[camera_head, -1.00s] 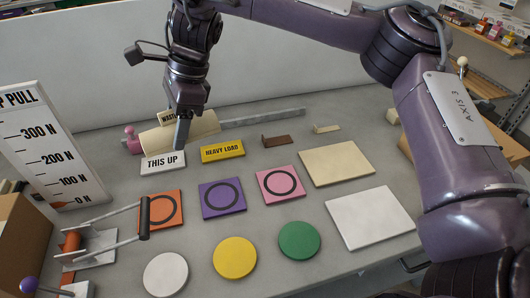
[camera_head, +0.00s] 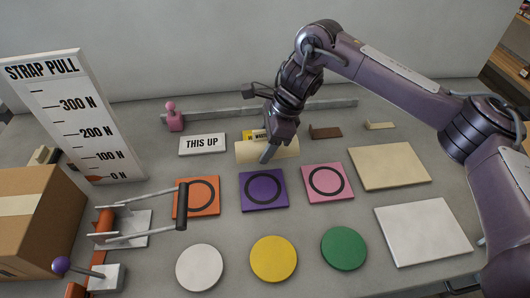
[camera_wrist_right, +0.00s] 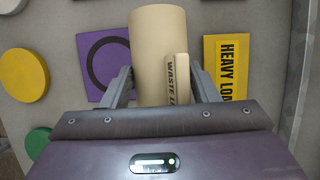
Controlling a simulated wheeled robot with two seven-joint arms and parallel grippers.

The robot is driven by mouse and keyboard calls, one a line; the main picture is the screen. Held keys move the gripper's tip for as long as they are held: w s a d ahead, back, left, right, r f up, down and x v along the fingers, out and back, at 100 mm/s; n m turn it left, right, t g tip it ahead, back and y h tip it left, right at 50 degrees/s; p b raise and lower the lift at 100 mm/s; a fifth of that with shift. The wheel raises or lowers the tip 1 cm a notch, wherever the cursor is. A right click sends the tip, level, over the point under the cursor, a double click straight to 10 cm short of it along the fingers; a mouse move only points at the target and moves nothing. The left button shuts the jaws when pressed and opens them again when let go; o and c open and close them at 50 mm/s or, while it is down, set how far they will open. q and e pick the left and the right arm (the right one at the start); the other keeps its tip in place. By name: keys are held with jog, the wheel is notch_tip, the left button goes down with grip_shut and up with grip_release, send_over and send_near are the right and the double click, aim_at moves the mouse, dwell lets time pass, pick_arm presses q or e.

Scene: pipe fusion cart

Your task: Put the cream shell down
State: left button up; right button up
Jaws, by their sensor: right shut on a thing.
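The cream shell (camera_head: 246,153) is a pale rounded piece, lying lengthwise in front of the yellow heavy-load sign and behind the purple ringed tile (camera_head: 263,203). My right gripper (camera_head: 268,153) is shut on it from above. In the right wrist view the shell (camera_wrist_right: 157,40) stands between the two fingers, with a small cream tag reading "WASTE" (camera_wrist_right: 177,80) beside it. I cannot tell whether the shell touches the table. My left gripper is out of view.
An orange ringed tile (camera_head: 190,197) and a pink ringed tile (camera_head: 327,183) flank the purple one. White (camera_head: 200,268), yellow (camera_head: 273,259) and green (camera_head: 344,248) discs lie in front. A cream plate (camera_head: 388,166) and white plate (camera_head: 424,231) are at right. The "THIS UP" sign (camera_head: 202,144) stands left.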

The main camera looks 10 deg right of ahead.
jog(key=shift+f, duration=2.05)
jog(key=o, duration=1.3)
